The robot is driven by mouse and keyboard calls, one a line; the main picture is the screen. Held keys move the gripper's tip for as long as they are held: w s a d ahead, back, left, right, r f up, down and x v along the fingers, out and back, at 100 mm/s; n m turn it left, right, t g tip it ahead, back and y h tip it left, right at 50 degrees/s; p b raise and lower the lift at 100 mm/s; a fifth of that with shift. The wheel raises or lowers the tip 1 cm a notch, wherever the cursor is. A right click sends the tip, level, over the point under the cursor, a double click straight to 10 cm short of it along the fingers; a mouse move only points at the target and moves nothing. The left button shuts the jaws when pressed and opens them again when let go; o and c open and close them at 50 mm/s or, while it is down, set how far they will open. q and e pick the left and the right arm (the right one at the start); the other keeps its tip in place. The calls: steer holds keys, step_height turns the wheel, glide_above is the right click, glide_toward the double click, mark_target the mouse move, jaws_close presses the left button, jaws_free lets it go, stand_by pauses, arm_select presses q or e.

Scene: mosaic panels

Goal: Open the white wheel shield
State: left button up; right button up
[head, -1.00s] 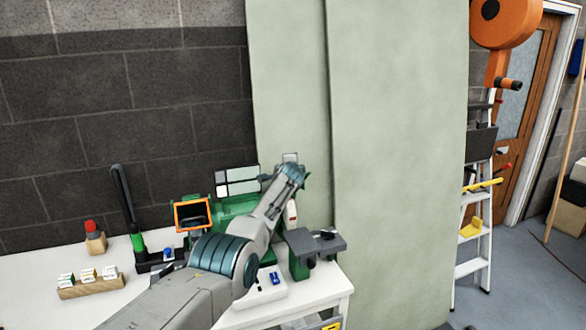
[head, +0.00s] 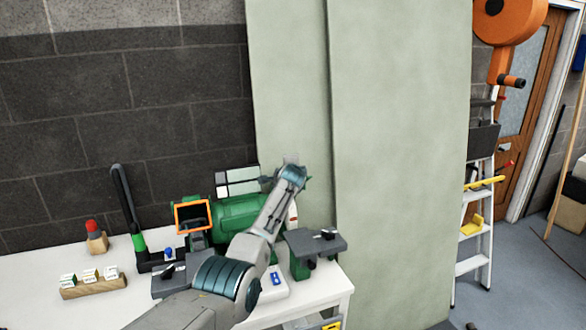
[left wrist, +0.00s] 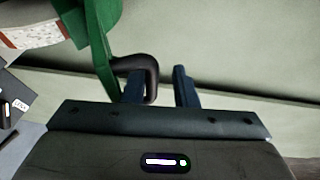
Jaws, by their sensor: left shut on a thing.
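A green bench grinder (head: 237,212) stands on the white workbench, with an orange-framed wheel shield (head: 193,215) on its left side. My left arm reaches across the grinder's right side and hides most of that end. A small pale edge (head: 291,158) shows just above my left gripper (head: 281,176); I cannot tell for sure whether it is the white shield. In the left wrist view, my left gripper (left wrist: 160,88) is shut on a black loop handle (left wrist: 152,73), with a green part (left wrist: 97,45) of the grinder beside it. My right gripper is not in view.
A grey tool rest (head: 315,243) stands at the grinder's right front. A black-and-green upright tool (head: 130,215), a red-topped block (head: 94,236) and a wooden block with small boxes (head: 92,287) sit to the left. Pale green panels (head: 400,150) stand behind the right end.

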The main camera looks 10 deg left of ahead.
arm_select(q)
steer(key=shift+s+a+r+p, duration=0.2)
steer(key=shift+r+p, duration=0.1)
steer(key=shift+r, duration=0.1)
steer(key=shift+s+d+f, duration=0.1)
steer(key=shift+s+f, duration=0.1)
steer(key=shift+s, duration=0.1)
steer(key=b+v, duration=0.2)
steer(key=v, duration=0.7)
steer(key=shift+r, duration=0.2)
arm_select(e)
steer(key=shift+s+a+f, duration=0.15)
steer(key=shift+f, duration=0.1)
arm_select(q)
steer(key=shift+s+d+r, duration=0.1)
steer(key=shift+s+d, duration=0.05)
steer(key=shift+s, duration=0.1)
